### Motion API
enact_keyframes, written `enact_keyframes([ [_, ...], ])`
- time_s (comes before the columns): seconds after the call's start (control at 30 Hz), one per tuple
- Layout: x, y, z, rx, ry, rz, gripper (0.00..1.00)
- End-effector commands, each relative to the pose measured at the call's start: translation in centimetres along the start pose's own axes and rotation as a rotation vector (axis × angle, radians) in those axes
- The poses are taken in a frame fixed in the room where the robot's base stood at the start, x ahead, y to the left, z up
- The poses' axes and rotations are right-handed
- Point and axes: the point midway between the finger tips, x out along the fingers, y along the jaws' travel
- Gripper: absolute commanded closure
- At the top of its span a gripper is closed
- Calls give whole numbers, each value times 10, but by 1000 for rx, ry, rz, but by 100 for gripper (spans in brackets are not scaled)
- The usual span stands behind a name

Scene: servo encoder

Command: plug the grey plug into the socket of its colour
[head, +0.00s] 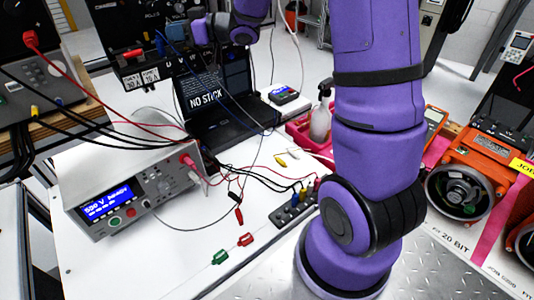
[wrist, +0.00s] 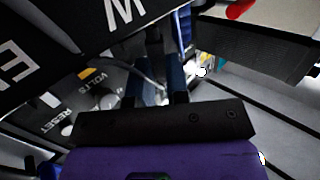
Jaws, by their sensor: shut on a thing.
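My gripper (wrist: 154,75) shows in the wrist view with its two dark fingers closed on a small grey piece (wrist: 152,93), which I take to be the grey plug; the fingers hide most of it. In the head view my gripper (head: 193,32) is at the top, in front of the black panel (head: 140,58) with red and black leads. The panel's lettered face (wrist: 60,50) fills the left of the wrist view, close to the fingers. I cannot make out a grey socket, nor whether the plug touches the panel.
A laptop (head: 215,95) stands below the panel. A bench meter (head: 130,195) with a lit blue display stands at left, and a black terminal strip (head: 292,213) lies nearer the arm. Loose leads cross the white bench. Orange machines (head: 465,180) stand at right.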

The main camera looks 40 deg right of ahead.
Motion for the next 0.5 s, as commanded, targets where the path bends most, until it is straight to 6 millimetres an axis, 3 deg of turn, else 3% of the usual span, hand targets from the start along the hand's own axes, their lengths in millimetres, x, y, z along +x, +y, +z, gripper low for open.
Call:
enact_keyframes([
  [0.5,0,0,4,0,-2,0,100],
])
